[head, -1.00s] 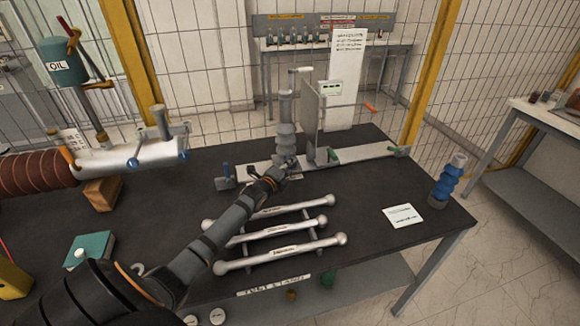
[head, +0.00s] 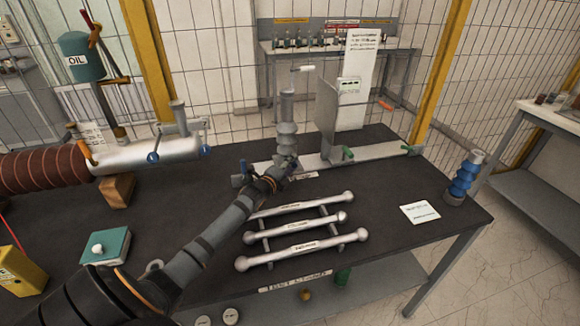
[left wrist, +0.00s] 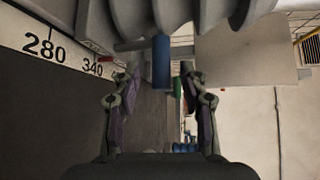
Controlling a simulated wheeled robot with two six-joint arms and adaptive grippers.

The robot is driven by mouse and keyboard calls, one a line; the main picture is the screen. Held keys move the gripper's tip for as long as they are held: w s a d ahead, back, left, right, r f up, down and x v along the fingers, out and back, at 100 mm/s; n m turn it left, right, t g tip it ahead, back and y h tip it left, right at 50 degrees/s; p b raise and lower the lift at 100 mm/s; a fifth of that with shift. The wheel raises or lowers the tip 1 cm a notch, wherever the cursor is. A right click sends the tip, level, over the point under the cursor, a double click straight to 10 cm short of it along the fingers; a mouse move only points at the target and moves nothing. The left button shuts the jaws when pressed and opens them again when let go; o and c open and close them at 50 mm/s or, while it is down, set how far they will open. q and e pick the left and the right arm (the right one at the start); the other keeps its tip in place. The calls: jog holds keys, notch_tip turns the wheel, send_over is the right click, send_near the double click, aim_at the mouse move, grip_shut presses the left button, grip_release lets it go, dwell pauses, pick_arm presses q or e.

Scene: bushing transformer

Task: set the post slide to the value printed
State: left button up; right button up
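The grey ribbed post (head: 287,128) stands upright on a pale flat rail (head: 375,156) at the back of the dark bench. In the left wrist view its ribs (left wrist: 165,12) fill the top. A blue handle (left wrist: 161,62) hangs below them. My left gripper (head: 283,172) is low at the post's foot. In the left wrist view my left gripper (left wrist: 160,80) is open, its fingers on either side of the blue handle with gaps visible. The scale (left wrist: 65,52) reads 280 and 340, with a red mark near 340. The printed card (head: 420,213) is too small to read. My right gripper is not in view.
An upright grey plate (head: 327,112) and a green lever (head: 348,153) stand right of the post. Several silver rods (head: 300,247) lie in front. A blue ribbed piece (head: 463,182) stands at the right edge. A silver cylinder (head: 150,153) is at the left.

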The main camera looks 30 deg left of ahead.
pick_arm(q)
jog(key=shift+d, duration=0.1)
jog(key=s+d+r, duration=0.1)
jog(key=s, duration=1)
jog(key=shift+s+r, duration=0.3)
jog(key=shift+s, duration=0.1)
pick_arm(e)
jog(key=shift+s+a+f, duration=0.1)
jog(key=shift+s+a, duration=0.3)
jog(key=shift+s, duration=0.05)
